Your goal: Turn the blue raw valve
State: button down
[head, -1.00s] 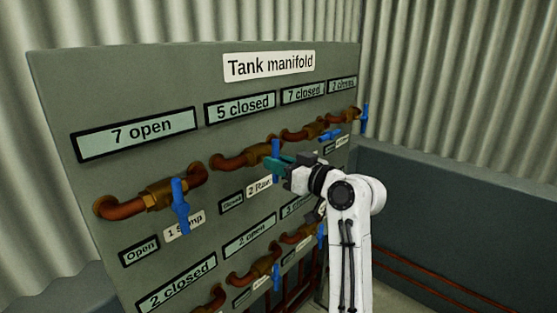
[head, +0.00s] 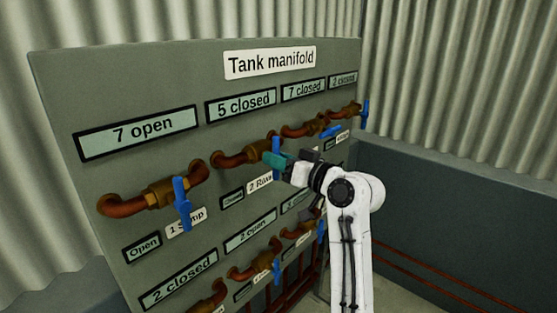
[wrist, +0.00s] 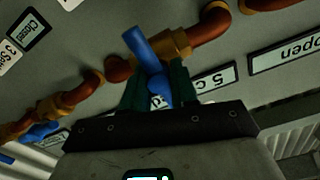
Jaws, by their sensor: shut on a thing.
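The blue raw valve handle (head: 276,147) stands upright on its brass valve body on the panel, above the "2 Raw" label (head: 260,183). The display over it reads "5 closed" (head: 241,106). My gripper (head: 277,160) has its green fingers at this handle, from the right in the head view. In the wrist view the fingers (wrist: 158,85) stand on both sides of the blue handle (wrist: 142,48), shut on its lower part. Its free end sticks out past them. The fingers partly hide the valve body in the head view.
The "1 Sump" valve's blue handle (head: 181,203) hangs down at the left. Another blue handle (head: 331,131) lies about level to the right, and one (head: 365,114) stands upright at the panel's right edge. A lower row of valves (head: 250,270) sits below. Open floor shows right of my arm.

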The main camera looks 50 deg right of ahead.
jog(key=shift+c, duration=2.3)
grip_release()
jog(key=shift+f, duration=0.1)
jog(key=s+b, duration=0.2)
jog(key=s, duration=0.8)
jog(key=shift+s+d+b, duration=0.25)
jog(key=shift+s+b, duration=0.1)
jog(key=shift+b, duration=0.05)
